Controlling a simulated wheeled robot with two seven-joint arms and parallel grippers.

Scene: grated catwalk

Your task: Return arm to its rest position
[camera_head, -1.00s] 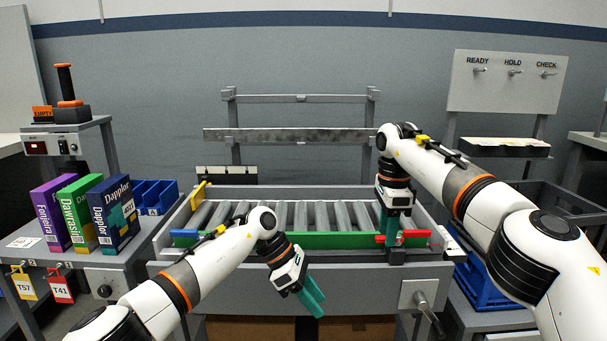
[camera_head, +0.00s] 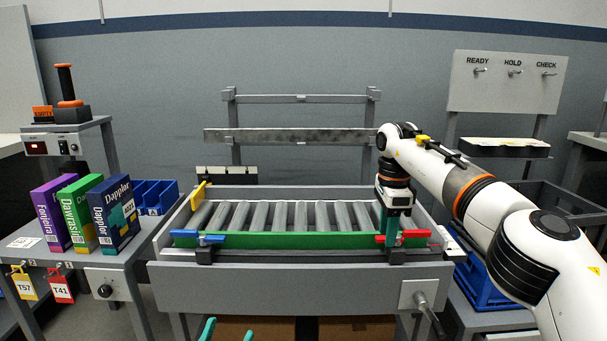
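My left gripper (camera_head: 229,333) shows only as two teal fingertips at the bottom edge. They stand apart with a gap between them, and nothing shows in the gap. The rest of my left arm is out of view. My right arm comes in from the right, and its gripper (camera_head: 391,226) points down at the right end of the roller conveyor (camera_head: 290,265). Its teal fingers are at the red-handled clamp (camera_head: 415,234) on the green front rail (camera_head: 300,241). Whether they grip it is hard to see.
A blue-handled clamp (camera_head: 205,240) sits at the left end of the rail. Purple, green and dark blue boxes (camera_head: 114,217) stand on the left side table beside blue bins (camera_head: 155,195). A crank handle (camera_head: 427,308) sticks out at front right. The conveyor rollers are bare.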

